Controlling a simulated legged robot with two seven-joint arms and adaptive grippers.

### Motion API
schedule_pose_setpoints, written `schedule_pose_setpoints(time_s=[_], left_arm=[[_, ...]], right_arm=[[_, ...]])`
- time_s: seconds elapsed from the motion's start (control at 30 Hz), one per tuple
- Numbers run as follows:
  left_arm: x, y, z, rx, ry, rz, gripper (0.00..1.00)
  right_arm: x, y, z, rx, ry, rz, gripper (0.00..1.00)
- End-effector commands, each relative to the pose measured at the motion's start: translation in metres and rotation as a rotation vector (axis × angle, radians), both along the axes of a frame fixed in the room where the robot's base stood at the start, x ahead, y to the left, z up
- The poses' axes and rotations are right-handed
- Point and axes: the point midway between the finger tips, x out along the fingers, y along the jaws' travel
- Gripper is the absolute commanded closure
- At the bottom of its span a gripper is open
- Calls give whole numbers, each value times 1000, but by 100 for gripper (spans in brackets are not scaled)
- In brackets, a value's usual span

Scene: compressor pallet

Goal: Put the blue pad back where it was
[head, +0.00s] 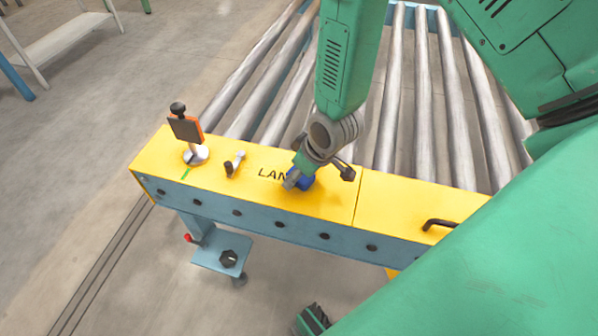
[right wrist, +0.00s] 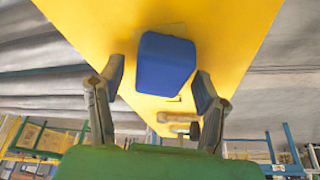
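The blue pad (head: 306,182) rests on the yellow top of the conveyor's side beam (head: 330,205), beside black lettering that starts "LAN" and is partly covered. My right gripper (head: 319,178) is right over the pad and hides part of it in the head view. In the right wrist view the blue pad (right wrist: 166,63) shows as a rounded block against the yellow surface. The fingertips of the right gripper (right wrist: 160,82) stand apart on either side of it, with visible gaps. The right gripper is open and holds nothing. My left gripper cannot be made out in the head view.
An orange-framed dark plate on a stand (head: 186,128) and a small lever (head: 235,163) stand on the beam to the left. A black handle (head: 440,224) is at the right. Metal rollers (head: 385,120) run behind.

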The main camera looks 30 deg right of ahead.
Motion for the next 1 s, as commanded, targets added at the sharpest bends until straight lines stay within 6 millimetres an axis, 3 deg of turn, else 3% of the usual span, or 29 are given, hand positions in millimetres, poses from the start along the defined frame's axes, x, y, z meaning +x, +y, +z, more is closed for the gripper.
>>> schedule_pose_setpoints(time_s=[0.27,0.7,1.0], left_arm=[[0,0,4,0,0,0,100],[0,0,37,0,0,0,100],[0,0,43,0,0,0,100]], right_arm=[[-3,-1,9,0,-1,0,41],[-34,-11,91,0,-2,-1,41],[-43,-13,112,0,0,0,41]])
